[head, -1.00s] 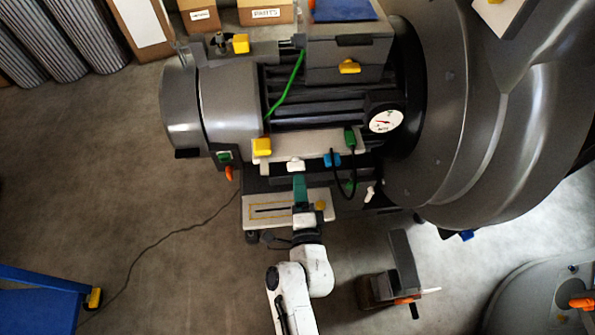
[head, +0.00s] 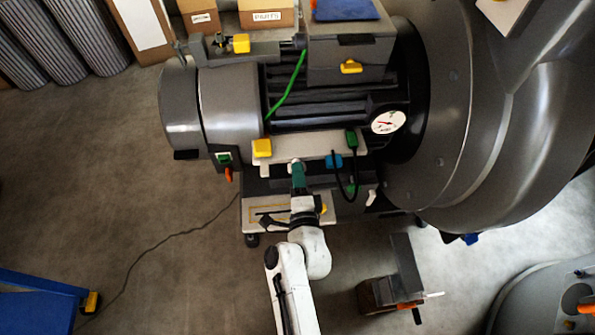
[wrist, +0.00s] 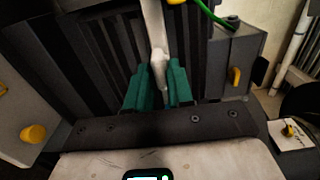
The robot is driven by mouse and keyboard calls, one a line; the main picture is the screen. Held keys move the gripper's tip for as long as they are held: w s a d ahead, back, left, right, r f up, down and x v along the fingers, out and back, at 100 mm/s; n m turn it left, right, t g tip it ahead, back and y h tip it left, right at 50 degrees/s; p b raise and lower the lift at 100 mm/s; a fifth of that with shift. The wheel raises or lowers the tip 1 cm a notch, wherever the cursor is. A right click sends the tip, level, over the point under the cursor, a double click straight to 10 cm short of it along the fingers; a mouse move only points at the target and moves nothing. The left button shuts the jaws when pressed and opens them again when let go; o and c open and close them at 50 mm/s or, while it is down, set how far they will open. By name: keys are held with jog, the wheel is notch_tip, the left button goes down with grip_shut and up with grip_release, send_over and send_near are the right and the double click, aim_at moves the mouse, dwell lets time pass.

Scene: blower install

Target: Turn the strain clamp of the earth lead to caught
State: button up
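In the head view a pale ledge (head: 318,146) on the motor's near side carries a yellow handle (head: 262,148), a small white handle (head: 295,161) and a blue handle (head: 333,161). No label shows which is the strain clamp. A green lead (head: 288,84) runs across the motor fins. My gripper (head: 298,173), with teal fingers, is at the white handle and partly covers it. In the wrist view the fingers (wrist: 160,72) stand apart, with a white piece (wrist: 158,52) between them. Contact with it cannot be made out.
A box with a yellow handle (head: 351,67) sits on the motor, and a round gauge (head: 388,122) is to its right. A black cable (head: 338,178) hangs right of my gripper. A dark bracket stand (head: 405,268) is on the floor. Floor at left is mostly clear.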

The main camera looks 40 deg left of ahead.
grip_shut()
jog(key=m, duration=0.4)
jog(key=shift+m+b, duration=0.4)
jog(key=shift+f, duration=0.1)
